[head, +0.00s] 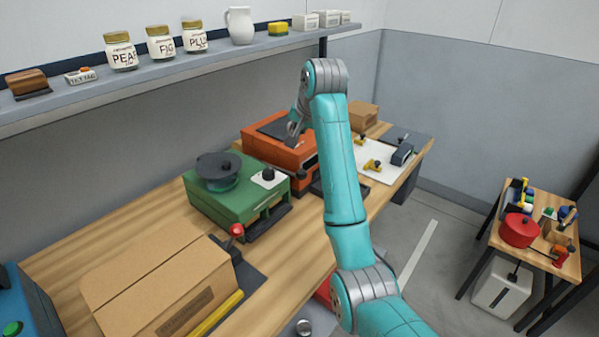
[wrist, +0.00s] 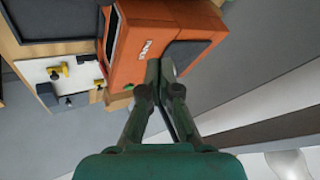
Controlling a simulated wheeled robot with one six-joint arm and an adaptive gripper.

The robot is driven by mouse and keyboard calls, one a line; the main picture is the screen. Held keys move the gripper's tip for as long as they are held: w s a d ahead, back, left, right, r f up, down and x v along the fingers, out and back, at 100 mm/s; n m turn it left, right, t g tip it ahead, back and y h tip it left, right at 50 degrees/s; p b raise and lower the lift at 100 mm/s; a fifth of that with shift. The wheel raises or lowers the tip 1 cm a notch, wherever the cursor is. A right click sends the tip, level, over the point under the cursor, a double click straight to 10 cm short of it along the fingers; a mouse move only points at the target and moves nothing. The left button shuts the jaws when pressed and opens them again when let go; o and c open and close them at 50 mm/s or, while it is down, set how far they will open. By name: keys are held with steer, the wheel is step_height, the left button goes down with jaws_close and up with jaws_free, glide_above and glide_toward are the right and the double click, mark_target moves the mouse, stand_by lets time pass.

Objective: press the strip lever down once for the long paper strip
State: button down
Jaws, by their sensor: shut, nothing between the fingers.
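An orange machine (head: 262,149) with a dark top stands on the wooden bench, beyond the green machine. It fills the upper middle of the wrist view (wrist: 135,50), with small white lettering on one face. A dark round knob (head: 302,174) shows at its front; I cannot tell whether this is the strip lever. A lever with a red ball knob (head: 237,230) stands by the dark plate near the cardboard box. My gripper (head: 291,137) is shut and empty, above or close beside the orange machine; its fingertips (wrist: 160,66) overlap the machine in the wrist view. I see no paper strip.
The green machine (head: 225,205) with a dark round top stands nearer on the bench. A flattish cardboard box (head: 150,270) lies at the front. A white board (head: 372,178) with yellow parts is beyond. A shelf (head: 230,52) with jars runs along the wall.

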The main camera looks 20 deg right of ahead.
mark_target(302, 171)
steer(key=shift+s+d+f, duration=0.15)
steer(key=shift+f, duration=1.3)
steer(key=shift+s+d+f, duration=0.2)
steer(key=shift+f, duration=1.2)
steer(key=shift+s+d+f, duration=0.15)
steer(key=shift+f, duration=1.3)
steer(key=shift+f, duration=0.1)
steer(key=shift+f, duration=0.3)
